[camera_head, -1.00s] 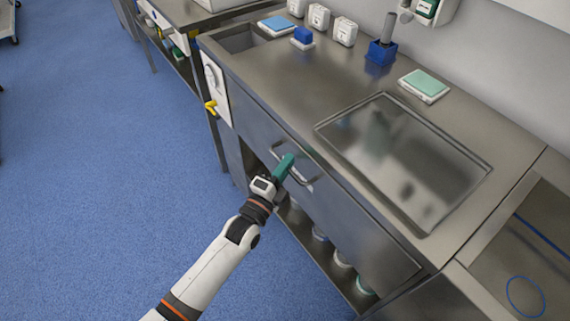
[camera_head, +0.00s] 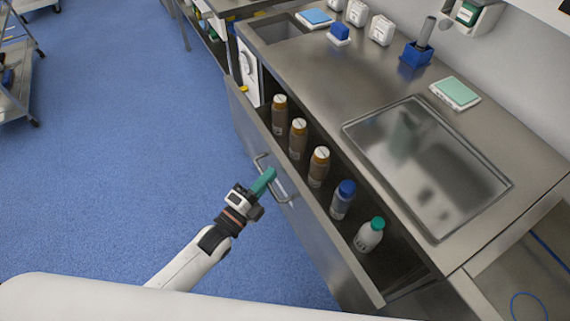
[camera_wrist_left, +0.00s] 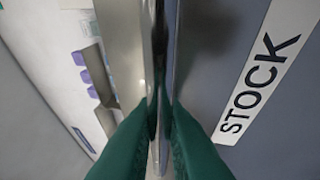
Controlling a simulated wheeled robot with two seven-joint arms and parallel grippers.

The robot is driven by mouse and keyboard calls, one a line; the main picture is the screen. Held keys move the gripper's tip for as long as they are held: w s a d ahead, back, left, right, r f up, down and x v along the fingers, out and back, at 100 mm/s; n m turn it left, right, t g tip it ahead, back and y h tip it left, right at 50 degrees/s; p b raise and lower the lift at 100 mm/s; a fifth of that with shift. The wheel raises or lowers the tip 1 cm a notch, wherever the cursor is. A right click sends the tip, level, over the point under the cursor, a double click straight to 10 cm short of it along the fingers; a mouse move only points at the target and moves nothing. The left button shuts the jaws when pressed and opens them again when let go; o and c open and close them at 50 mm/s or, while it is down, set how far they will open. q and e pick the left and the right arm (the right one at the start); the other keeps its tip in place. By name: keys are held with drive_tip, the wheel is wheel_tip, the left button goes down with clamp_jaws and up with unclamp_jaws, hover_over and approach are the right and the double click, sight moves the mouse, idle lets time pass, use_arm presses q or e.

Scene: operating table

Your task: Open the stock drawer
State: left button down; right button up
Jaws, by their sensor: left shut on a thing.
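The stock drawer (camera_head: 311,215) is pulled out from under the steel counter, with its inside showing. Its front carries a white STOCK label (camera_wrist_left: 262,70) in the left wrist view. My left gripper (camera_head: 268,176) has green fingers shut on the drawer's bar handle (camera_head: 285,190); the handle also runs between the fingertips in the left wrist view (camera_wrist_left: 160,85). Inside the drawer stand brown bottles with white caps (camera_head: 298,138), a blue-capped bottle (camera_head: 343,200) and a white bottle with a green cap (camera_head: 369,235). My right gripper is not in view.
The counter (camera_head: 330,85) holds a sunken steel tray (camera_head: 430,165), a green-topped scale (camera_head: 456,92), a blue holder (camera_head: 416,54) and several white containers (camera_head: 381,29). A cart (camera_head: 18,85) stands at the far left. The blue floor (camera_head: 130,150) before the drawer is clear.

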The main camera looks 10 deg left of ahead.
use_arm(q)
drive_tip(key=s+a+p, duration=0.1)
drive_tip(key=s+a, duration=0.6)
drive_tip(key=a, duration=0.3)
drive_tip(key=s+a+p, duration=0.1)
drive_tip(key=s+a, duration=0.6)
drive_tip(key=a, duration=0.3)
drive_tip(key=shift+s+p, duration=0.35)
drive_tip(key=shift+f, duration=0.1)
drive_tip(key=c, duration=1.8)
unclamp_jaws()
drive_tip(key=shift+o, duration=0.2)
drive_tip(key=b+v, duration=0.2)
drive_tip(key=v, duration=1)
drive_tip(key=shift+b, duration=0.35)
